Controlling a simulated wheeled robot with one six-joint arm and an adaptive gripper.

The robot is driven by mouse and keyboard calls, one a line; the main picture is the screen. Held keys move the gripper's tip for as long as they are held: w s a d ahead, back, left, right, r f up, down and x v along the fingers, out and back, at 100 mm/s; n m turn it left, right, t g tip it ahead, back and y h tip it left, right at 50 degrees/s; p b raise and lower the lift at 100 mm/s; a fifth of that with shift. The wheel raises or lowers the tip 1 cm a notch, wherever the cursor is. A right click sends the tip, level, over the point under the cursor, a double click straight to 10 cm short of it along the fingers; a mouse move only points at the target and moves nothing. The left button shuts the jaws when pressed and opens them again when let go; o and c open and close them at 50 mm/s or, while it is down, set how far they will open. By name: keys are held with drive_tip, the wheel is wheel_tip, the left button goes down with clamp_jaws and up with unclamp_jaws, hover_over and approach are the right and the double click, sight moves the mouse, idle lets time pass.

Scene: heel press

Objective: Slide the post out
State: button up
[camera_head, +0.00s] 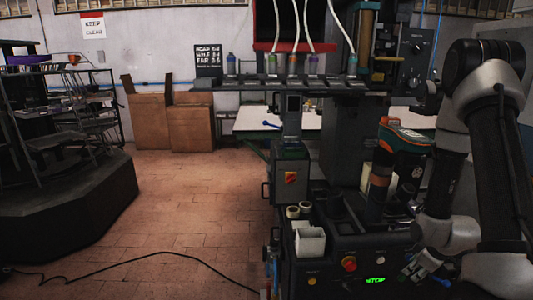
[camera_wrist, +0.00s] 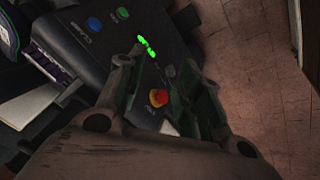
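I cannot clearly pick out the post. An upright dark column with a brown band (camera_head: 378,188) stands under an orange and dark head (camera_head: 402,138) on the press in the head view; I cannot tell if it is the post. My gripper (camera_wrist: 162,62) is open and empty in the wrist view, its two fingers apart over the press's black control panel (camera_wrist: 85,55). A red and yellow knob (camera_wrist: 158,97) shows between the fingers, with a green lit display (camera_wrist: 146,45) near the tips. In the head view my gripper (camera_head: 420,268) is small and dark at the panel's right end.
The black press base (camera_head: 330,262) carries a white box (camera_head: 309,241), small rolls (camera_head: 298,211) and another red knob (camera_head: 348,264). A grey switch box (camera_head: 291,178) stands behind.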

drive_tip(key=s+a+r+m, duration=0.2)
drive_tip(key=s+a+r, duration=0.2)
drive_tip(key=r, duration=0.8)
drive_tip(key=s+a+r+m, duration=0.3)
drive_tip(key=s+r, duration=0.6)
drive_tip(key=r, duration=0.3)
drive_tip(key=s+a+r+m, duration=0.3)
drive_tip(key=s+r, duration=0.3)
drive_tip(key=r, duration=0.6)
drive_tip(key=shift+s+a+r, duration=0.25)
drive_tip(key=shift+s+a, duration=0.15)
drive_tip(key=shift+a, duration=0.4)
